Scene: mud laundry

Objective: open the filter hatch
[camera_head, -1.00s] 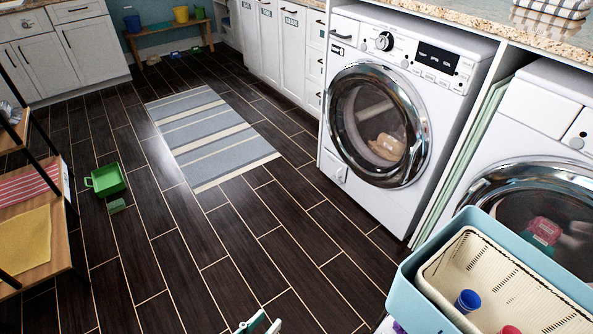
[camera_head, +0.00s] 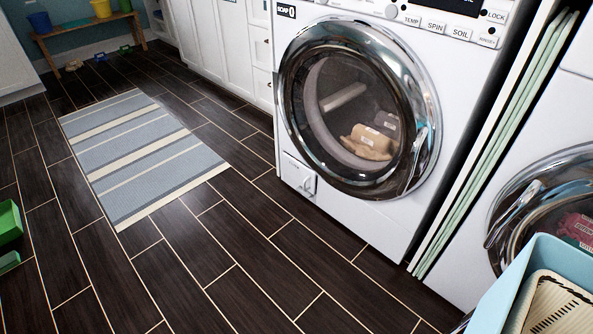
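The filter hatch (camera_head: 300,176) is a small white square panel at the lower left of the front-loading washer (camera_head: 400,215). It looks closed, with a small latch or handle on its face. The washer's round chrome-rimmed door (camera_head: 428,140) is shut above and to the right of the hatch, with tan and grey items behind the glass. Neither of my grippers is in view.
A striped rug (camera_head: 140,155) lies left of the washer on dark, mostly clear floor. A blue bin (camera_head: 520,280) with a cream basket (camera_head: 560,305) stands at the lower right before a second machine (camera_head: 470,250). A green dustpan (camera_head: 8,222) lies at the left edge.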

